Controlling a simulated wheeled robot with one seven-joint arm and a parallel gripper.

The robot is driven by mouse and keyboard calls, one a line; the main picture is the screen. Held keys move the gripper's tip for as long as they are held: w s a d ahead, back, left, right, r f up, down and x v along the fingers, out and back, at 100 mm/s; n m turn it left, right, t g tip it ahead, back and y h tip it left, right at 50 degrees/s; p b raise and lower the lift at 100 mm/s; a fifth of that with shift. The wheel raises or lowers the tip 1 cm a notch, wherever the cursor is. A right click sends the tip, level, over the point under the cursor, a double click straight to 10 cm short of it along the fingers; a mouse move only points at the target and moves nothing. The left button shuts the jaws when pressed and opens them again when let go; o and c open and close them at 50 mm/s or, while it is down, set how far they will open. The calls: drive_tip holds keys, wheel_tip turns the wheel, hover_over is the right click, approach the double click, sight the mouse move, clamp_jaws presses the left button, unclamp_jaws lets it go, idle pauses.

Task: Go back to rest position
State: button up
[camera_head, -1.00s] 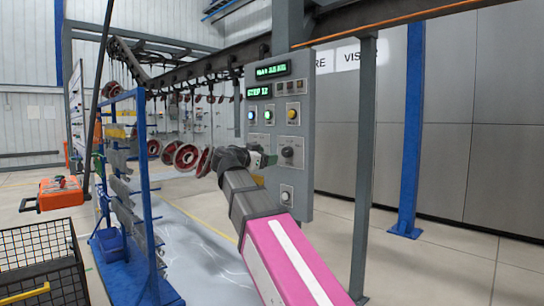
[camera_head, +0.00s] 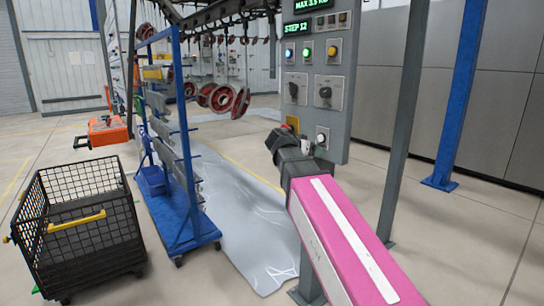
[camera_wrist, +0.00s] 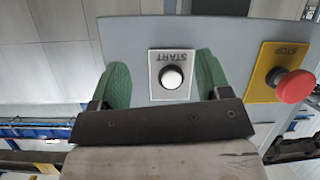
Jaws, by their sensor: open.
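My gripper (camera_wrist: 161,84) is open and empty in the wrist view, its two green fingers on either side of the white START button (camera_wrist: 172,78). I cannot tell whether the fingers touch the panel. The red STOP button (camera_wrist: 295,86) on its yellow plate is to the right of the fingers. In the head view my arm reaches to the lower part of the grey control panel (camera_head: 340,75). My wrist is just left of the START button (camera_head: 322,138), and the fingers are hard to make out there.
A blue wheeled rack (camera_head: 187,130) and a black wire cart (camera_head: 80,235) stand at the left. An orange box (camera_head: 108,130) is behind the cart. Red wheels (camera_head: 222,98) hang from the overhead conveyor. A grey post (camera_head: 400,130) and a blue column (camera_head: 457,100) stand at the right.

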drive_tip(key=s+d+f+n+g+y, duration=0.1)
drive_tip(key=s+f, duration=0.5)
drive_tip(key=f, duration=0.7)
drive_tip(key=s+d+f+n+g+y, duration=0.1)
drive_tip(key=s+f+n+g+y, duration=0.3)
drive_tip(key=f, duration=1)
drive_tip(key=s+d+f+n+g+y, duration=0.2)
drive_tip(key=s+f+y, duration=0.3)
drive_tip(key=f, duration=0.9)
drive_tip(key=s+n+g, duration=0.1)
drive_tip(key=s, duration=0.1)
drive_tip(key=shift+s, duration=0.3)
drive_tip(key=shift+d+f, duration=0.1)
